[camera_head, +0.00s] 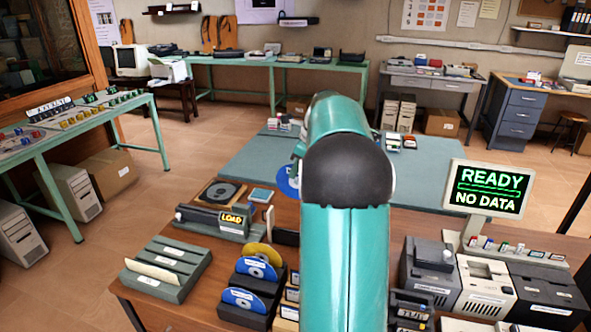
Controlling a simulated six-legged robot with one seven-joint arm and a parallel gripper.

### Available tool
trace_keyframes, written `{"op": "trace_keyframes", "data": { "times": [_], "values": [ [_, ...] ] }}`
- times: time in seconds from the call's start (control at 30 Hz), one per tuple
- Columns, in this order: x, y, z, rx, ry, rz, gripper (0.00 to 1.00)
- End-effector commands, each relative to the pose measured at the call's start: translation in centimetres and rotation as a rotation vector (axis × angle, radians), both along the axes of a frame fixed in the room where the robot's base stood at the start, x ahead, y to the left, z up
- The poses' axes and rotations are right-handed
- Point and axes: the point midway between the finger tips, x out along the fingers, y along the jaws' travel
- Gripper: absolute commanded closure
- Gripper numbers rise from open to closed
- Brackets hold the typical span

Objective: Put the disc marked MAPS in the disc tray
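A blue disc (287,182) shows at the left edge of my arm, upright and partly hidden by it. It appears to be at my arm's far end, but my gripper's fingers are hidden behind the arm, so its hold cannot be seen. A dark tray with a round recess (222,192) lies behind the unit with the yellow LOAD sign (232,219), left of the blue disc. The recess looks empty. A black rack (243,311) at the front holds a yellow-edged disc (262,250) and blue discs (243,298). The MAPS mark is not readable on any disc.
A grey slotted holder (178,262) stands left of the rack. A screen (487,189) reads READY, NO DATA. Grey and white devices (484,287) crowd the right side. A small blue square item (260,195) lies by the tray. A blue-green mat (243,160) is mostly clear behind.

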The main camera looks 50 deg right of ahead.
Motion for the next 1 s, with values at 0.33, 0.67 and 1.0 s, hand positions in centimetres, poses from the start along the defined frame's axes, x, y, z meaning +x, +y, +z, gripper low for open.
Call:
{"op": "trace_keyframes", "data": {
  "times": [0.33,0.67,1.0],
  "values": [
    [-0.3,0.2,-4.3,0.003,0.003,-0.002,1.0],
    [-0.2,0.2,-7.5,0.001,0.001,-0.001,1.0],
    [0.0,0.1,-10.6,0.002,0.002,-0.001,1.0]
  ]
}}
